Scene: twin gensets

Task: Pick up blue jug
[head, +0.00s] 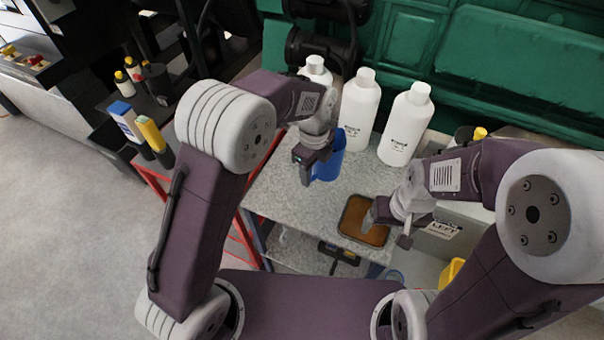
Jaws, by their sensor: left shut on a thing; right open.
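The blue jug (333,160) stands out behind my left gripper, in front of the white bottles. My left gripper (307,180) is shut on the jug at its left side; the fingers hide part of it, and I cannot tell whether the jug is touching the table or lifted. My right gripper (388,228) is open and empty, over or beside a shallow tray with brown contents (358,233).
White bottles (406,125) stand in a row behind the jug, before a green machine (480,60). The speckled grey tabletop (285,190) is clear at front left. A box labelled LEFT (442,229) sits at right. A side shelf with small bottles (123,83) is at left.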

